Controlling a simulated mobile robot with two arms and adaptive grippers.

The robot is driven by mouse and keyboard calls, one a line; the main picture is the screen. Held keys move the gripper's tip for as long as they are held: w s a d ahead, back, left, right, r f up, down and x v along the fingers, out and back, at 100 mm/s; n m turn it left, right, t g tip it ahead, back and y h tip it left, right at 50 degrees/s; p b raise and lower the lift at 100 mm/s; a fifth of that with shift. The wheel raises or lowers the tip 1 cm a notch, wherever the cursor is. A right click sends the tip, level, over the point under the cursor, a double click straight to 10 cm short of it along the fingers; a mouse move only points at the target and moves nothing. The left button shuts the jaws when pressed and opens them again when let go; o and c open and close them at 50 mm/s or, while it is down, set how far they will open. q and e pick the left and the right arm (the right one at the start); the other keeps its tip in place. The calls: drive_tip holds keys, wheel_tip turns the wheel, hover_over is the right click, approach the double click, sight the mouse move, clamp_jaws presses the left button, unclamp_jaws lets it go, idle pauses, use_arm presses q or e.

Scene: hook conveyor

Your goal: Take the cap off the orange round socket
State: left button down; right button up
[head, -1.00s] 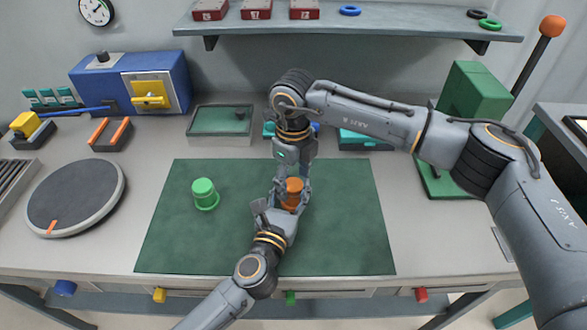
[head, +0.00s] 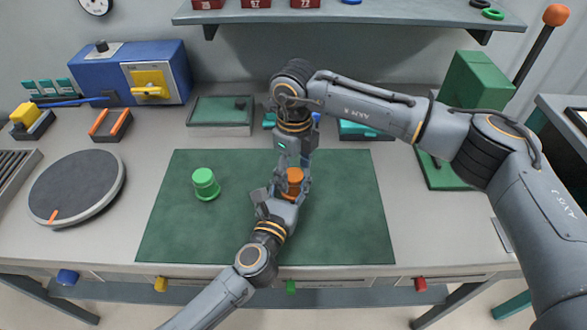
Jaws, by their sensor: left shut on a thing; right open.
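The orange round socket (head: 295,177) is over the right half of the green mat (head: 340,225), between my two grippers. My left gripper (head: 286,192) reaches it from below in the picture and is shut on it. My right gripper (head: 292,170) points down over it from above, open, with its fingers close around the upper part. The fingers hide much of the orange piece, so I cannot tell cap from body or whether the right fingers touch it.
A green round socket (head: 205,184) stands on the mat's left half. A grey turntable disc (head: 77,187) is at the left. A green-topped tray (head: 221,112), a blue box (head: 130,75) and a green block (head: 475,82) stand behind. The mat's front left is clear.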

sight(293, 175)
use_arm(q)
drive_tip(key=shift+a, duration=0.1)
use_arm(e)
wheel_tip(293, 175, up, 12)
idle(0.6)
use_arm(q)
drive_tip(key=c, duration=0.7)
unclamp_jaws()
use_arm(e)
drive_tip(key=shift+a, duration=0.15)
use_arm(q)
drive_tip(key=shift+o, duration=0.2)
drive_tip(key=v, duration=1.2)
